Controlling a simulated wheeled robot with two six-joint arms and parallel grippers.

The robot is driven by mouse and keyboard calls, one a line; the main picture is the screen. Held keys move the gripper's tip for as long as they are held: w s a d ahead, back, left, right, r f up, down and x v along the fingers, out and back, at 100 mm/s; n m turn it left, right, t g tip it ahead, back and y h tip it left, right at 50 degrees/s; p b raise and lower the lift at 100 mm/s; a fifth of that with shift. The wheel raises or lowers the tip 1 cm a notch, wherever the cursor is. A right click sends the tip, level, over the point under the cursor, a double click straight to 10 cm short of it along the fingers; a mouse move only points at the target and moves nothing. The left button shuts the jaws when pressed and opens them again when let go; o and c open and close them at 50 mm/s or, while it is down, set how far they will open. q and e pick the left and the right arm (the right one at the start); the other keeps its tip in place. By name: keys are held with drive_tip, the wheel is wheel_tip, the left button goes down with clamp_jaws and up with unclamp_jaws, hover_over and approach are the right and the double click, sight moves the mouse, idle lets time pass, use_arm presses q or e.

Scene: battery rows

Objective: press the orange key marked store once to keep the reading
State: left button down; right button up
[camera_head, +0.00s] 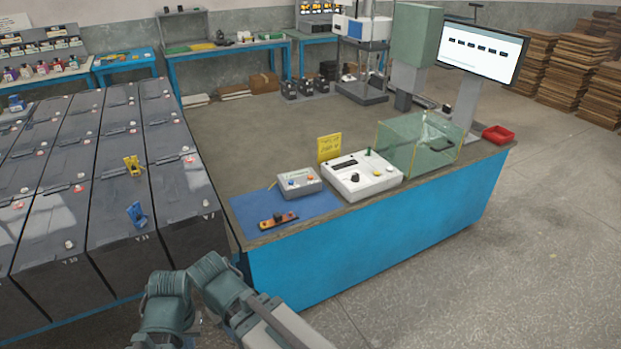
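A small grey box (298,181) stands at the back of the blue mat on the bench. Its top has small coloured spots, a blue one at the left and what looks like an orange key (310,177) at the right. Any marking on it is too small to read. An orange and black device (278,220) lies on the mat in front of the box. Parts of my arms show at the bottom, left of the bench front. No fingertips of either gripper show, and nothing of mine touches the box.
Right of the box stand a white instrument (362,177) with a dark knob, a clear glass-like case (418,148) and a red tray (498,134). A yellow sign (329,147) stands behind. Rows of dark batteries (120,190) with blue and yellow clips fill the left.

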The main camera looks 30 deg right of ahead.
clamp_jaws()
idle(1.4)
